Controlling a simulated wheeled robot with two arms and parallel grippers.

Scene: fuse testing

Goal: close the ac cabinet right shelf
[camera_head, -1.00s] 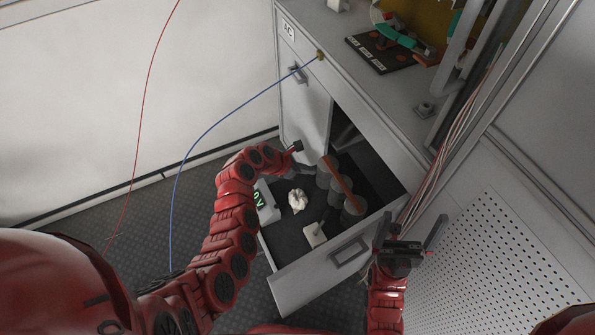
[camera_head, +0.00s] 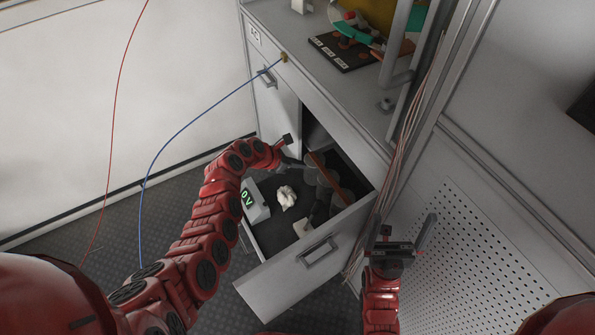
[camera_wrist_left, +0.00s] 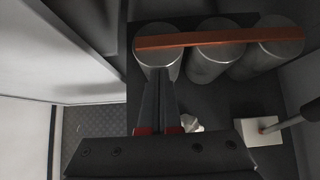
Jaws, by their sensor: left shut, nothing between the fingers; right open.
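The AC cabinet's right shelf is a grey drawer (camera_head: 286,282) pulled out, with a handle (camera_head: 318,252) on its front panel. Inside are metal cylinders (camera_wrist_left: 210,62) joined by a copper-coloured bar (camera_head: 327,178). My left gripper (camera_head: 298,164) reaches in over the drawer's left rear part; its fingers are shut and empty. In the left wrist view its fingertips (camera_wrist_left: 158,84) are at or just before the leftmost cylinder; I cannot tell if they touch. My right gripper (camera_head: 406,236) is open and empty, to the right of the drawer handle and apart from it.
The drawer also holds a meter with a green display (camera_head: 254,204), a white crumpled piece (camera_head: 286,197) and a white block (camera_head: 303,222). The cabinet's left door (camera_head: 274,105) is shut. A blue cable (camera_head: 190,132) hangs left. A perforated panel (camera_head: 480,240) stands right.

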